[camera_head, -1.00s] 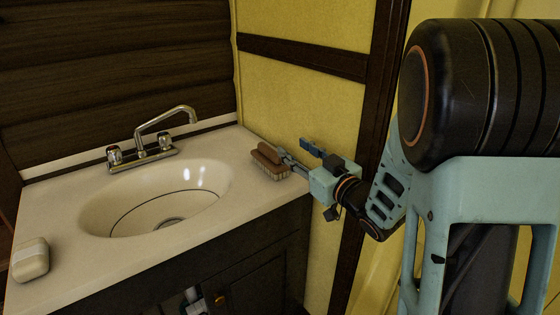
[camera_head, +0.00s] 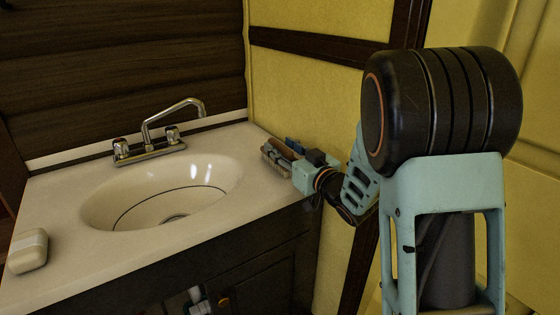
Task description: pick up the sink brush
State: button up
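The sink brush (camera_head: 283,151) has a brown back and pale bristles. It lies on the right end of the white counter, close to the yellow wall. My gripper (camera_head: 285,152) comes in from the right, low over the counter. Its fingers reach along the brush, one on the near side and a blue-tipped one on the far side, with part of the brown back showing between them. The fingers hide much of the brush. I cannot tell whether they press on it or stand a little apart.
A white basin (camera_head: 110,212) is sunk into the counter (camera_head: 60,215), left of the brush. A chrome faucet (camera_head: 150,150) stands behind it. A soap bar (camera_head: 28,251) lies at the left front. The yellow wall (camera_head: 300,85) with dark beams stands close behind my gripper.

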jog(key=shift+w+a, duration=0.3)
jog(key=shift+w, duration=0.3)
jog(key=shift+r, duration=0.1)
grip_shut()
